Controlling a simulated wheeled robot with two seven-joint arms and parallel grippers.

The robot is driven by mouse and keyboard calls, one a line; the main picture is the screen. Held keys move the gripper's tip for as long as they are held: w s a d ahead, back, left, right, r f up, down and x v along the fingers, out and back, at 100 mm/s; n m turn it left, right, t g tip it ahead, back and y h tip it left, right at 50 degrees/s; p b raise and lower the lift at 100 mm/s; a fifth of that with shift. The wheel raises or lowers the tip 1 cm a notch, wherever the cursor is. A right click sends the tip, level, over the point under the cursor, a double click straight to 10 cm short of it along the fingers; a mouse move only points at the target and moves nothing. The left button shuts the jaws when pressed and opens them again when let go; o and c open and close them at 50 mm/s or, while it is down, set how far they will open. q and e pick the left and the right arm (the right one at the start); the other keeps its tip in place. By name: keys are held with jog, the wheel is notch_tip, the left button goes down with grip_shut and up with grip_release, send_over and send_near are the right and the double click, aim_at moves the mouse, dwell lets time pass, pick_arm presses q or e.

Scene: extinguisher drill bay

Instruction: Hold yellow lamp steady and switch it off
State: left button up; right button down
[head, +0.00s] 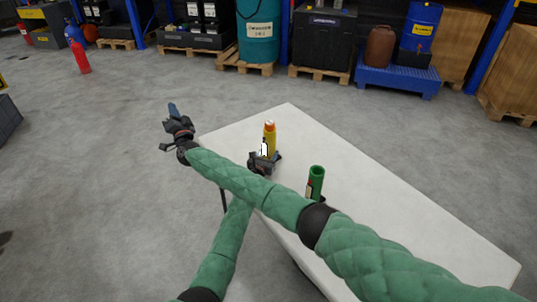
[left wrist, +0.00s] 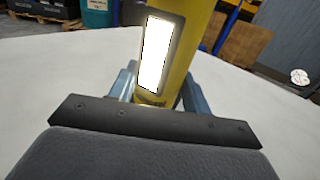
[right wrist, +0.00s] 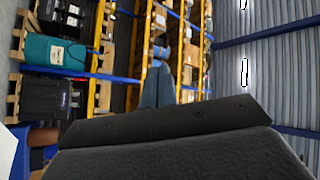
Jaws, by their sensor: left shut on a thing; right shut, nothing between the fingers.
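The yellow lamp (head: 269,138) with an orange top stands upright on the white table (head: 290,118). Its long front panel glows bright white in the left wrist view (left wrist: 157,52). My left gripper (head: 268,158) is shut around the lamp's lower body, with a blue finger on each side of it in the left wrist view. My right gripper (head: 173,109) is shut and empty, in the air off the table's left edge, well away from the lamp. Its closed fingers also show in the right wrist view (right wrist: 157,87). The lamp's base is partly hidden by my left gripper.
A green open-topped cylinder (head: 316,182) stands on the table to the right of the lamp, partly hidden by my right arm. My right arm crosses in front of my left arm. The table's far right part is clear. Pallets and drums stand far behind.

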aim_at(264, 139)
pick_arm(q)
jog(key=shift+r, duration=0.1)
pick_arm(e)
jog(key=s+a+f+n+g+y, duration=0.25)
jog(key=a+n+g, duration=0.2)
jog(key=n, duration=0.35)
jog(key=s+a+f+n+g+y, duration=0.1)
jog(key=s+a+n+g+y, duration=0.15)
jog(key=n+g, duration=0.5)
jog(key=s+d+f+n+g+h, duration=0.1)
jog(key=s+d+f+n+h, duration=0.2)
jog(key=f+n, duration=0.35)
jog(key=s+d+f+n+g+h, duration=0.1)
jog(key=d+f+n+g+h, duration=0.1)
jog(key=d+f+n+h, duration=0.35)
jog(key=w+d+n+t+h, duration=0.1)
jog(key=w+d+n+h, duration=0.2)
jog(key=d, duration=0.6)
jog(key=w+d+n+t+h, duration=0.1)
jog(key=w+d+n+h, duration=0.2)
jog(key=d, duration=0.7)
jog(key=w+d+n+t+h, duration=0.1)
jog(key=w+d+n+h, duration=0.3)
jog(key=d, duration=0.5)
jog(key=shift+d+f+h, duration=0.2)
jog(key=shift+f+h, duration=0.05)
jog(key=shift+h, duration=0.9)
